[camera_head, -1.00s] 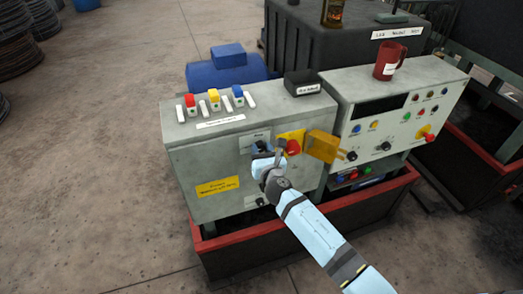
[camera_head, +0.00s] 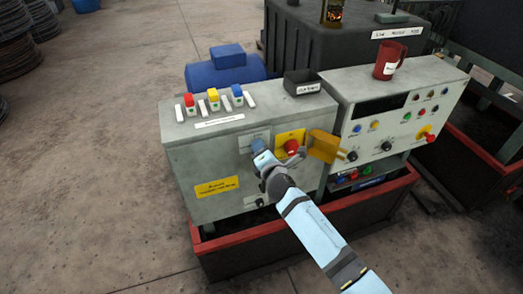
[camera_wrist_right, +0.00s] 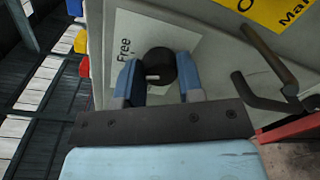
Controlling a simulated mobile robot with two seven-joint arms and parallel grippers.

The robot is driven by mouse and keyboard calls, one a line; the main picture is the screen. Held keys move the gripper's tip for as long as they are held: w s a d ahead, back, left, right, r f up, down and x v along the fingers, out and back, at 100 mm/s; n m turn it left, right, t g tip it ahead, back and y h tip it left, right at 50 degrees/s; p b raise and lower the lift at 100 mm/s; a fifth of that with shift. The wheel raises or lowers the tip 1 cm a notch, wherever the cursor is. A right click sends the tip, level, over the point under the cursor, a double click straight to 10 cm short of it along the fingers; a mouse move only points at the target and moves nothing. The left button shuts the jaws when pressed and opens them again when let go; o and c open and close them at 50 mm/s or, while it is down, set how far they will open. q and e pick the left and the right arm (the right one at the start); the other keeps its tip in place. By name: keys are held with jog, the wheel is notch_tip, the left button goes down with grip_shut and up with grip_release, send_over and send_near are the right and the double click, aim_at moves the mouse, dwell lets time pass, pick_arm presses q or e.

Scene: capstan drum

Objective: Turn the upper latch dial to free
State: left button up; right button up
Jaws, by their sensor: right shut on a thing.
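The upper latch dial (camera_wrist_right: 161,66) is a round black knob on a pale plate (camera_wrist_right: 185,40) marked "Free" on the grey cabinet front. A lower black dial (camera_head: 260,201) sits below on the same cabinet front. My left gripper is out of view.
Right of the dial are a red knob (camera_head: 291,147) on a yellow plate and an orange-yellow flap (camera_head: 323,146). A bent dark bar (camera_wrist_right: 270,75) juts out close to my right finger. A red-rimmed tray (camera_head: 262,232) surrounds the cabinet base.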

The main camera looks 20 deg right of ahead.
jog(key=shift+m, duration=1.8)
jog(key=o, duration=0.9)
jog(key=s, duration=0.4)
jog(key=s+b, duration=0.1)
jog(key=s, duration=0.8)
jog(key=shift+s+d+r+b, duration=0.25)
jog(key=shift+s+r+b, duration=0.1)
jog(key=shift+s, duration=0.05)
